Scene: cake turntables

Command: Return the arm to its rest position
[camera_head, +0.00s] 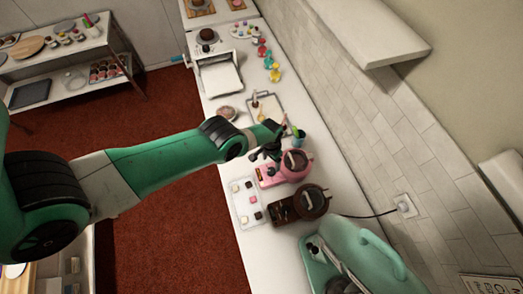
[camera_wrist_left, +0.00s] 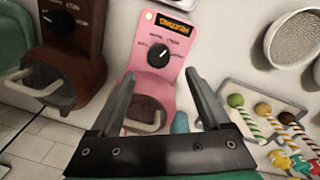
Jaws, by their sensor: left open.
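My left arm (camera_head: 165,165) is green and black and stretches from the left over the red floor to the counter. My left gripper (camera_head: 268,148) is at its end, above the counter beside the pink melting machine (camera_head: 271,177). In the left wrist view my left gripper (camera_wrist_left: 160,77) is open, its two dark fingers apart with nothing between them. The pink machine (camera_wrist_left: 168,25), with a black knob and a pale handle, lies beyond the fingers. I cannot tell whether the fingers touch it. My right gripper is not in view.
A brown machine (camera_head: 284,210) stands next to the pink one, with a tray of small sweets (camera_head: 236,205) near them. A mint appliance (camera_head: 375,265) stands at the near end. A tray of cake pops (camera_wrist_left: 227,88) and a sprinkle bowl (camera_wrist_left: 269,45) lie right in the wrist view.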

